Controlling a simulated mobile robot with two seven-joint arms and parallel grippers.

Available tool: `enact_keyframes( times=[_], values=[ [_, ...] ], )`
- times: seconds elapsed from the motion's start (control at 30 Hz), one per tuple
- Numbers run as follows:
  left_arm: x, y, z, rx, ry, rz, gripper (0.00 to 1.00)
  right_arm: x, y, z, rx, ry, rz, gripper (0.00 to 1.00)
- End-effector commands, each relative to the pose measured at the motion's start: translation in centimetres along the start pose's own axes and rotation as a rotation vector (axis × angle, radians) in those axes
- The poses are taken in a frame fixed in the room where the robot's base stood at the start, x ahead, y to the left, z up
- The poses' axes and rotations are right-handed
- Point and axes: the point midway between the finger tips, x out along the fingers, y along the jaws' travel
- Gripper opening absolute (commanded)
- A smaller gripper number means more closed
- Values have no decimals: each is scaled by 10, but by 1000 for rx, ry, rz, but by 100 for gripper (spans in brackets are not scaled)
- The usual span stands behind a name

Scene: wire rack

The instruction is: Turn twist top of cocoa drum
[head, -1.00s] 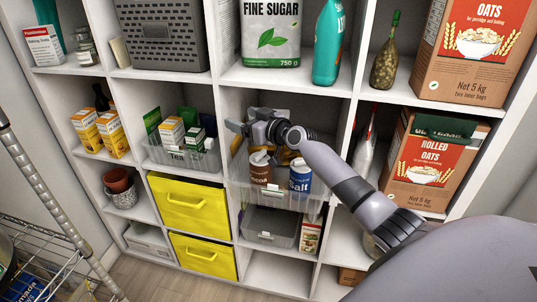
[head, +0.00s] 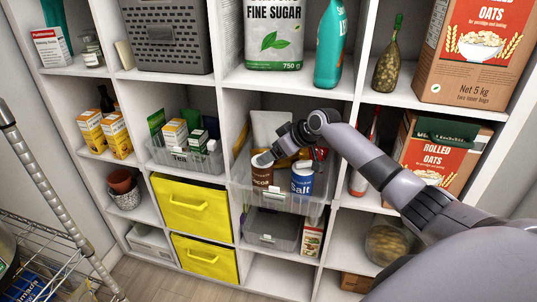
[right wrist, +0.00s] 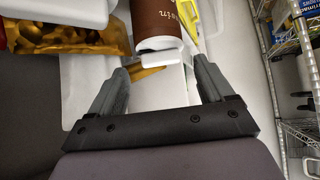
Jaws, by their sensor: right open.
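The cocoa drum (head: 261,174) is brown with a white top (head: 262,160). It stands in a clear bin (head: 270,199) on the middle shelf, left of the blue salt container (head: 302,178). My right gripper (head: 279,151) is at the drum's upper right in the head view, partly hidden by its own wrist. In the right wrist view the open fingers (right wrist: 161,68) point toward the white top (right wrist: 160,48) of the brown drum (right wrist: 157,18). The top lies just beyond and between the fingertips; I cannot tell whether they touch it. My left gripper is not in view.
Shelf walls and the board above close in the compartment. A pale packet (head: 270,127) stands behind the drum. A tea bin (head: 185,157) is to the left, oats boxes (head: 427,158) to the right. A yellow gold-filled bag (right wrist: 95,38) shows in the right wrist view.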

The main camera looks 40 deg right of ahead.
Motion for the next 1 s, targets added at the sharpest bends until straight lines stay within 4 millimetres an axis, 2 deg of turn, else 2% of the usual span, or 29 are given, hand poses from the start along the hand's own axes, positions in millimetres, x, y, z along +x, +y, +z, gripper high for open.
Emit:
enact_keyframes(
  times=[0.1, 0.3, 0.63, 0.77, 0.8, 1.0],
  values=[
    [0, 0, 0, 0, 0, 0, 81, 14, 0, -1, 1, 2, -1, 81],
    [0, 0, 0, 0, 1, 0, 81, 25, 0, 0, -1, 2, 0, 81],
    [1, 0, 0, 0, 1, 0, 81, 27, 0, 0, -1, 1, 0, 81],
    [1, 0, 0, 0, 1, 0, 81, 27, 0, 0, -1, 1, 0, 39],
    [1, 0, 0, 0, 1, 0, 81, 27, 0, 0, -1, 1, 0, 34],
    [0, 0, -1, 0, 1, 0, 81, 27, 0, 0, 1, 1, 1, 34]
  ],
)
